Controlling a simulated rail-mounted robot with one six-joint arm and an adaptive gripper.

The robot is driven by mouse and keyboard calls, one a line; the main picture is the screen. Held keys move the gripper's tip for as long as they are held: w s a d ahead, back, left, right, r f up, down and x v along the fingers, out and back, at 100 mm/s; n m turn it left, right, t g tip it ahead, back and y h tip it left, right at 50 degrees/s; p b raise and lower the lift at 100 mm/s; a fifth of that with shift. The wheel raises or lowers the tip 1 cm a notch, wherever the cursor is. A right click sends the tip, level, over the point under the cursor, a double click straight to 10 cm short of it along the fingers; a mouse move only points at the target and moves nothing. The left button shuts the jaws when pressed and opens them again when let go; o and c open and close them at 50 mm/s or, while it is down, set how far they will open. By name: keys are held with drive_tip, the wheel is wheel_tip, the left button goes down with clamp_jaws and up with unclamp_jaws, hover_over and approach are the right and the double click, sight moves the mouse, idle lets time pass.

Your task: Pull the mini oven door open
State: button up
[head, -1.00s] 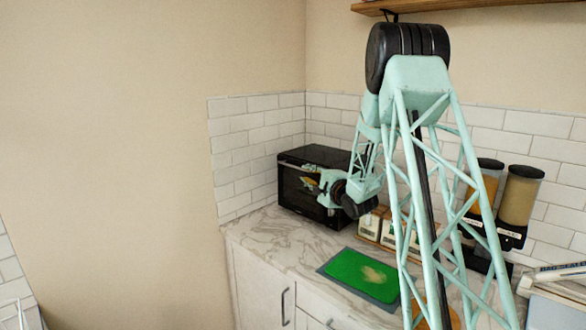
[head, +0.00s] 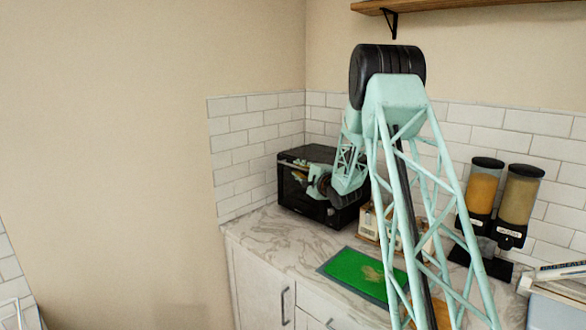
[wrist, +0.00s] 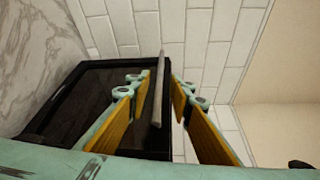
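The black mini oven (head: 296,199) stands in the counter corner, and its door front looks closed in the head view. In the wrist view the dark oven (wrist: 95,88) fills the left and middle. The oven's grey handle bar (wrist: 158,92) runs lengthwise between my two yellow-padded fingers. My gripper (wrist: 160,95) is open, with a finger on each side of the bar and gaps visible on both sides. In the head view my gripper (head: 312,180) is close against the oven front, and my arm hides the oven's right part.
A green board (head: 355,272) lies on the marble counter (head: 265,235) in front of the oven. Boxes (head: 369,222) stand right of the oven. Two dispensers (head: 500,205) stand farther right. White tiled walls are close behind the oven.

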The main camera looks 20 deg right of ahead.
sight(294, 166)
drive_tip(key=shift+w+f, duration=0.15)
drive_tip(key=shift+w, duration=1.3)
drive_tip(key=shift+w+f, duration=0.1)
drive_tip(key=shift+w, duration=1.35)
drive_tip(key=shift+c, duration=0.5)
clamp_jaws()
